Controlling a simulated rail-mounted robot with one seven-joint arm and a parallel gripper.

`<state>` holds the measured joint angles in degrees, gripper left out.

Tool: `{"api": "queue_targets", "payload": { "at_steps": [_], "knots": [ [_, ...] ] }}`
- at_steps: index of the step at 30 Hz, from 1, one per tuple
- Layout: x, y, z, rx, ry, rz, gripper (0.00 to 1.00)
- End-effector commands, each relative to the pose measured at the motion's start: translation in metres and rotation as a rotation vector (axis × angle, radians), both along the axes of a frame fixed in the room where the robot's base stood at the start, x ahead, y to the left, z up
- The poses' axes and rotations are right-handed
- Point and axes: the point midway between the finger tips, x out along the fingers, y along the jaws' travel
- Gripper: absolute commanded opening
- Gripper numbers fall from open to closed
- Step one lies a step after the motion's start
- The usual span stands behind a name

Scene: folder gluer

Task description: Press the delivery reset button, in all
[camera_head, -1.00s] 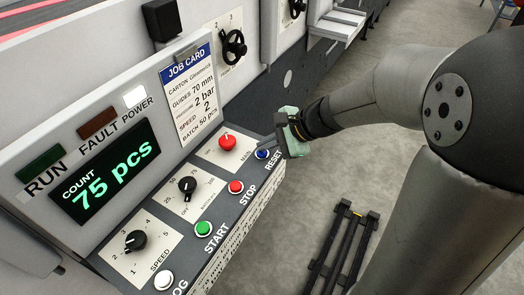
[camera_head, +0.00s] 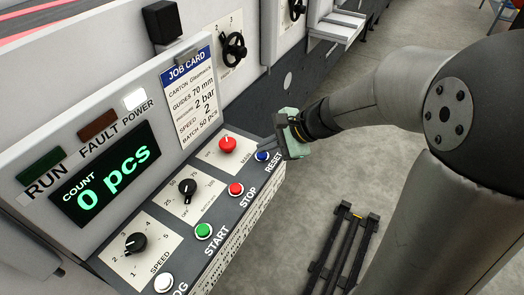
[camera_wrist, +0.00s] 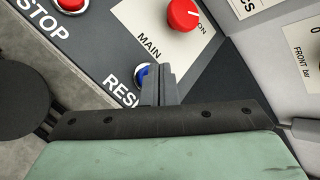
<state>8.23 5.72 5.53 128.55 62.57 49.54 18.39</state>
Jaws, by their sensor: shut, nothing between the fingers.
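The blue reset button (camera_head: 262,155) sits at the right end of the sloped control panel, above the word RESET. It also shows in the wrist view (camera_wrist: 141,76), partly hidden behind my fingers. My gripper (camera_head: 277,147) is shut and empty, with its fingertips beside the button. In the wrist view my gripper (camera_wrist: 165,72) overlaps the button's right side; I cannot tell whether it touches. The count display (camera_head: 104,178) reads 0 pcs.
The red main knob (camera_head: 228,144) is close to the left of my fingertips. The red stop button (camera_head: 236,189) and green start button (camera_head: 203,231) lie along the panel's front edge. A job card (camera_head: 190,95) stands behind.

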Motion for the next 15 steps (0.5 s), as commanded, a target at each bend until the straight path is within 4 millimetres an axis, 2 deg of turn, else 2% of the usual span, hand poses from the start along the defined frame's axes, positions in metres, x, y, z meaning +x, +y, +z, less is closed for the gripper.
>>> {"api": "queue_targets", "payload": {
  "at_steps": [3, 15],
  "knots": [
    [0.0003, 0.0001, 0.009, 0.0, -0.001, 0.0, 0.0],
    [0.0003, 0.0001, 0.0111, 0.0, -0.002, 0.001, 0.0]
  ]
}}
